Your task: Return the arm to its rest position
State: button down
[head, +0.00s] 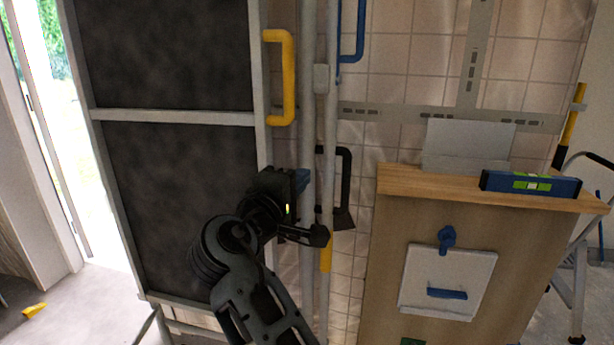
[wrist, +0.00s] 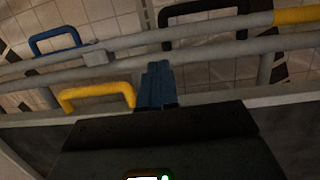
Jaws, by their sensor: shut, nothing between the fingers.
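My gripper (head: 303,181) is in front of the grey upright rails in the head view, beside the dark panel's right edge. Its blue fingers (wrist: 156,84) are together and empty in the wrist view. My arm is bent and reaches up from the bottom of the head view. The fingertips lie close to the grey rails in both pictures; I cannot tell whether they touch.
A dark panel (head: 175,190) in a grey frame carries a yellow handle (head: 289,78). Grey rails (head: 311,130) stand beside it, near a black handle (head: 346,180). A wooden bench (head: 400,184) with a blue level (head: 500,182) is at right.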

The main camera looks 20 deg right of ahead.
jog(key=s+f+n+t+y, duration=0.1)
jog(key=s+f+y, duration=0.4)
jog(key=s+f, duration=0.7)
jog(key=s+f+n+t+y, duration=0.1)
jog(key=s+f+y, duration=0.4)
jog(key=s+f, duration=0.7)
jog(key=s+f+m+y, duration=0.3)
jog(key=s+f+y, duration=0.1)
jog(key=s, duration=0.9)
jog(key=s+d+r+m, duration=0.1)
jog(key=s+r+m, duration=0.6)
jog(key=s, duration=0.6)
notch_tip(320, 180, up, 3)
jog(key=shift+s+d+f, duration=0.1)
jog(key=shift+s+d, duration=0.15)
jog(key=shift+s, duration=0.05)
